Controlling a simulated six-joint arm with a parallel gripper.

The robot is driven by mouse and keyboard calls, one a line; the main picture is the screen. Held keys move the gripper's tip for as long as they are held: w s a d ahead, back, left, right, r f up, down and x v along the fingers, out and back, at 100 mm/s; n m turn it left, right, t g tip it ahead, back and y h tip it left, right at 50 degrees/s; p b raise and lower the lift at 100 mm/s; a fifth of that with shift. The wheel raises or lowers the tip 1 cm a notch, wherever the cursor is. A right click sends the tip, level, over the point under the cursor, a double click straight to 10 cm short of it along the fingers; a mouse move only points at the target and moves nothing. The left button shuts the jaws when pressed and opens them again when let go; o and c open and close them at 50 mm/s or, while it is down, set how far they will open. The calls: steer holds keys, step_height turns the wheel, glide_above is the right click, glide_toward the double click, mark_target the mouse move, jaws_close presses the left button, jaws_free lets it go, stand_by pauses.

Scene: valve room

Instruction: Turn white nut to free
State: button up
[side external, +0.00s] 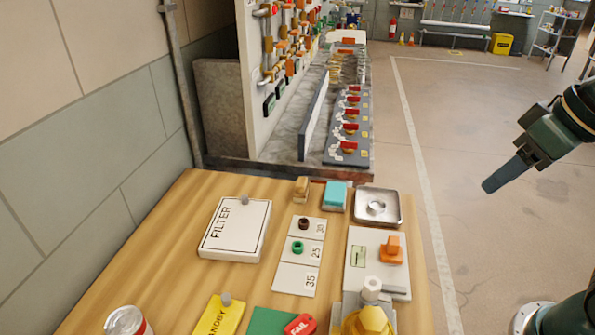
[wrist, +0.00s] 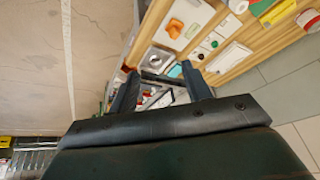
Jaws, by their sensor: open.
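The tray also shows in the wrist view (wrist: 150,62). My gripper (side external: 490,187) is in the air right of the table, apart from everything. In the wrist view its two fingers (wrist: 158,70) are spread, with nothing held between them.
A white panel with an orange knob (side external: 390,250) stands by the tray. Open floor lies right.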

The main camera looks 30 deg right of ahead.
steer(key=shift+s+d+f+n+t+h, duration=0.15)
steer(key=shift+s+d+f+t, duration=0.05)
steer(key=shift+s+d, duration=0.3)
steer(key=shift+s+d+f+n+t+h, duration=0.2)
steer(key=shift+s+d, duration=0.15)
steer(key=shift+d, duration=0.15)
steer(key=shift+o, duration=0.4)
stand_by(1.1)
